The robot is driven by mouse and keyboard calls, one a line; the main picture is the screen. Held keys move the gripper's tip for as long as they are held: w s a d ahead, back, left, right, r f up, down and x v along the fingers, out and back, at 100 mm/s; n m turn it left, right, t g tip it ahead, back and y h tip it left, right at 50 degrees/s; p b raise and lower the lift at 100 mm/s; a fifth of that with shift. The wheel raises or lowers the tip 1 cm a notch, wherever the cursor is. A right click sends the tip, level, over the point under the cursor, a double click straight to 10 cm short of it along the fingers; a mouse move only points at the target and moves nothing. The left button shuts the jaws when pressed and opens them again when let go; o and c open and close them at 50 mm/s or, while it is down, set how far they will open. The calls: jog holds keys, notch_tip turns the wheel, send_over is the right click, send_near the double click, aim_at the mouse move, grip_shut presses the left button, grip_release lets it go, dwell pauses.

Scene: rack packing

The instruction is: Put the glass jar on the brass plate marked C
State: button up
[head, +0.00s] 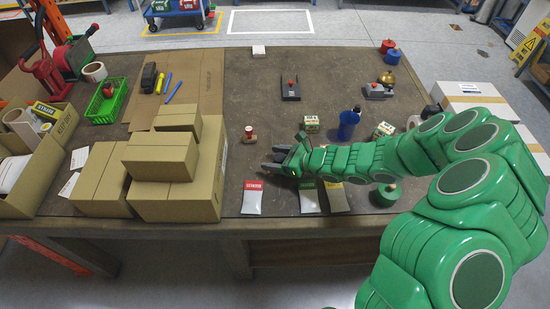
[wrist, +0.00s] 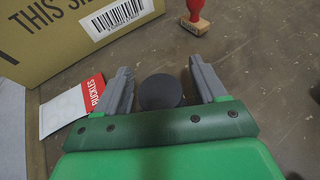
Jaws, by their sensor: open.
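My gripper (head: 273,160) is low over the middle of the table, right of the cardboard boxes, with its fingers pointing left. In the wrist view my gripper (wrist: 160,70) is open, its two grey fingers apart. A dark round disc (wrist: 161,92) shows between the fingers; I cannot tell whether it is a lid or something else. I cannot make out the glass jar for certain. A pale object (head: 414,122) beside my arm is too small and covered to identify. No brass plate marked C can be made out in either view.
Stacked cardboard boxes (head: 161,155) stand left of my gripper. A red-handled stamp (head: 250,135) is just beyond it; it also shows in the wrist view (wrist: 194,22). A red-headed packet (head: 252,198) lies nearer the front edge. A blue bottle (head: 348,124) stands behind my arm.

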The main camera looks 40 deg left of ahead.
jog(key=shift+v, duration=5.95)
jog(key=shift+r, duration=0.15)
